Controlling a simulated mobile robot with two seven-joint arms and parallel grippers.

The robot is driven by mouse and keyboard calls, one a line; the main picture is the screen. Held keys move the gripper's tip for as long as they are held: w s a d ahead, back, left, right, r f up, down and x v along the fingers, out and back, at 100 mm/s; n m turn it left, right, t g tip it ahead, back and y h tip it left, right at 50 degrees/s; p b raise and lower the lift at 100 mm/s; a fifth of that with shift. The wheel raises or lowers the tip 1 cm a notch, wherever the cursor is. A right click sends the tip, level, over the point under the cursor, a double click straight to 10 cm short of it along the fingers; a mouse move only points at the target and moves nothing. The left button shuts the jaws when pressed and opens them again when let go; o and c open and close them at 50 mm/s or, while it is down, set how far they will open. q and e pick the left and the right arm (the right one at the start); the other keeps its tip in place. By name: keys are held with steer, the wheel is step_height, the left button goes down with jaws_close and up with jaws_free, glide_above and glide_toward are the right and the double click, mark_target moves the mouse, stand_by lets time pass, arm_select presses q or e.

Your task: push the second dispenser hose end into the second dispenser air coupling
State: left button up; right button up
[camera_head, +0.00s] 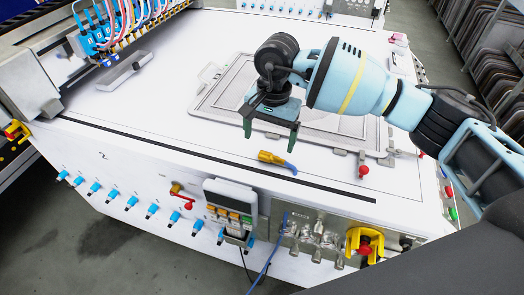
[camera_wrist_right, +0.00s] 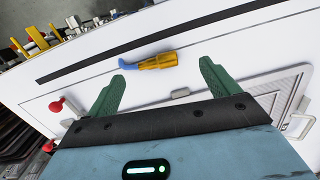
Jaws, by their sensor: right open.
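My right gripper (camera_head: 270,139) is open and empty above the white table top, near its front edge. Its two green fingers also show apart in the right wrist view (camera_wrist_right: 163,70). A thin blue hose (camera_head: 267,266) hangs down the front panel, beside a metal plate of fittings (camera_head: 308,236). I cannot tell which fitting is the second dispenser air coupling, nor make out the hose end. A yellow-orange piece with a blue tip (camera_head: 276,160) lies on the table just in front of my fingers. It also lies beyond the fingertips in the right wrist view (camera_wrist_right: 156,60). My left gripper is not in view.
A grey framed tray (camera_head: 205,107) lies on the table behind my gripper. A small display unit (camera_head: 230,197), a yellow-and-red switch (camera_head: 364,243) and several blue fittings are on the front panel. The gantry with hoses (camera_head: 110,28) is at the upper left.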

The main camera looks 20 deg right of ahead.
mark_target(272, 156)
steer(key=shift+w+d+f+h, duration=0.4)
steer(key=shift+w+d+f, duration=0.2)
steer(key=shift+d+f, duration=0.2)
stand_by(0.4)
steer(key=shift+s+a+f+p, duration=0.15)
steer(key=shift+f+p, duration=0.1)
steer(key=shift+f, duration=1.05)
steer(key=shift+s+a+f+p, duration=0.15)
steer(key=shift+f+p, duration=0.1)
steer(key=shift+f, duration=1.05)
steer(key=shift+c, duration=0.5)
steer(key=c, duration=0.9)
